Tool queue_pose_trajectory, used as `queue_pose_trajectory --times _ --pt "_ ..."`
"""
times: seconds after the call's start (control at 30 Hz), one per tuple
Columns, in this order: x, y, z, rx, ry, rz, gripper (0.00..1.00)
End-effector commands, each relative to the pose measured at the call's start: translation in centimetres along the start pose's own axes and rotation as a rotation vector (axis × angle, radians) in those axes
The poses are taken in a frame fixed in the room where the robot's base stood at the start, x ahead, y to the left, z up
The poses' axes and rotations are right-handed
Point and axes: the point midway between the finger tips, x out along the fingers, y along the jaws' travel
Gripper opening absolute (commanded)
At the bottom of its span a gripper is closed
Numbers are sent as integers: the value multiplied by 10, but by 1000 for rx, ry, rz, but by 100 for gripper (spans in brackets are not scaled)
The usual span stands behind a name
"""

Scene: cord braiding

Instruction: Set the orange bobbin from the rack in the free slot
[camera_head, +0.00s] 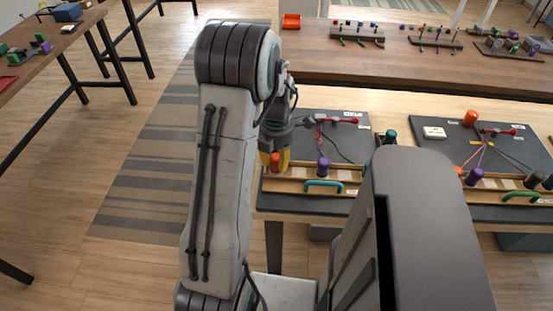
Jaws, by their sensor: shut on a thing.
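A purple bobbin (323,167) stands farther right at the rack. Behind the rack lies a dark board (352,150) with coloured cords running from a red-ended holder (340,120). The free slot cannot be made out; my arm hides part of the board's left side.
A teal handle (323,184) is on the rack's front. A second dark board (440,150) with its own bobbins, including an orange one (470,117), lies to the right. A back table (400,72) holds more racks. My own body covers the lower middle.

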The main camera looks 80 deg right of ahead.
Motion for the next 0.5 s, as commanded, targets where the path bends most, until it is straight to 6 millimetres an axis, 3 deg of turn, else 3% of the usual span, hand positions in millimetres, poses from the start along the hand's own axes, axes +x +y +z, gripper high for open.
queue_pose_trajectory --times 0.5 --pt "8 0 0 0 0 0 0"
